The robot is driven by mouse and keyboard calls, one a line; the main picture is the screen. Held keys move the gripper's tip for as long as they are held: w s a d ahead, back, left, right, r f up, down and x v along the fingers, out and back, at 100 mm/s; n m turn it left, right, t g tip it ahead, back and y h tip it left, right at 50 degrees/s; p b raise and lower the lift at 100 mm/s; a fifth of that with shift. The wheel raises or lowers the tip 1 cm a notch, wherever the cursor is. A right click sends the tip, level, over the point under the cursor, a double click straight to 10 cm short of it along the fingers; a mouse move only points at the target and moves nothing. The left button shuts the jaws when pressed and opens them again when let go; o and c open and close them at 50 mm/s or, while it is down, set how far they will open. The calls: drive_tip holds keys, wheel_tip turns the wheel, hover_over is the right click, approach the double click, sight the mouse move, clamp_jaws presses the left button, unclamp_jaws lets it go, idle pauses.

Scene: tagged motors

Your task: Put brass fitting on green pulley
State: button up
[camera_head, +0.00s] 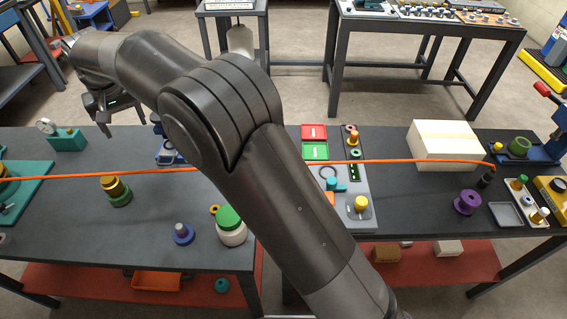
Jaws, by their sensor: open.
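A brass-coloured fitting (113,185) rests on top of a round green piece that looks like the green pulley (120,201), on the left worktable. The two are stacked and look upright. My gripper (122,124) is open and empty in the upper left. It appears to be above and behind the stack in the picture, well apart from it. My arm crosses the middle of the view and hides part of the tables.
An orange cable (430,161) spans both tables. A blue piece with a grey top (182,234) and a green-lidded white jar (231,228) stand near the front. Dark table around the stack is clear.

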drive_tip(key=d+r+m+t, duration=0.1)
drive_tip(key=d+r, duration=0.3)
drive_tip(key=d, duration=0.7)
drive_tip(key=d+r+m, duration=0.1)
drive_tip(key=d+r, duration=0.3)
drive_tip(key=d, duration=0.6)
drive_tip(key=d+r+m+t, duration=0.1)
drive_tip(key=d+r, duration=0.3)
drive_tip(key=d, duration=0.7)
drive_tip(key=s+d+m, duration=0.2)
drive_tip(key=s+d, duration=0.7)
drive_tip(key=d, duration=0.4)
drive_tip(key=s+d+f+m+t, duration=0.1)
drive_tip(key=s+d+f, duration=0.2)
drive_tip(key=s+d, duration=0.2)
drive_tip(key=s+d+f+t+h, duration=0.1)
drive_tip(key=s+d+f, duration=0.3)
drive_tip(key=s, duration=0.3)
drive_tip(key=shift+s+d+m, duration=0.15)
drive_tip(key=shift+d+m, duration=0.25)
drive_tip(key=shift+d, duration=0.05)
